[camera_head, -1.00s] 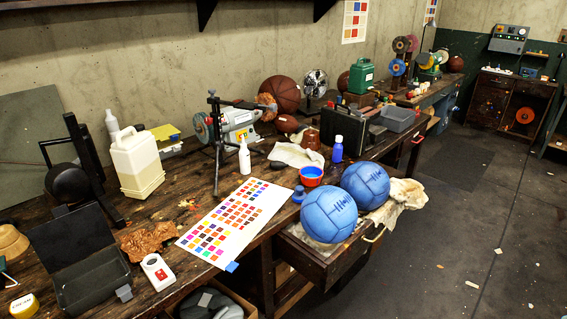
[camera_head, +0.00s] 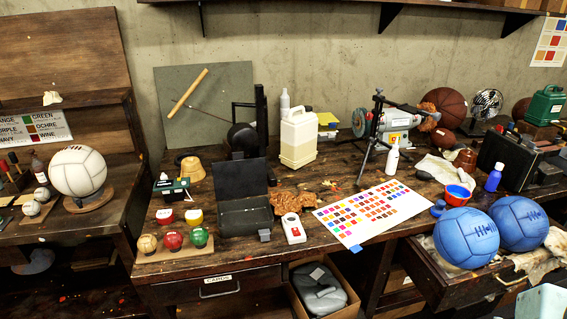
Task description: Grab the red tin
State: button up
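A small round red tin (camera_head: 165,217) with a pale label stands on the left part of the wooden workbench.
Behind the red tin are a small green-and-white box (camera_head: 172,188) and a tan wooden form (camera_head: 192,169). An open black case (camera_head: 243,215) stands to the right. Blue balls (camera_head: 466,238) rest at the right, over an open drawer (camera_head: 465,290).

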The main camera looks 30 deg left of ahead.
aim_at(164, 216)
jog(key=u, duration=2.15)
jog(key=i, duration=0.2)
jog(key=j+u, duration=0.05)
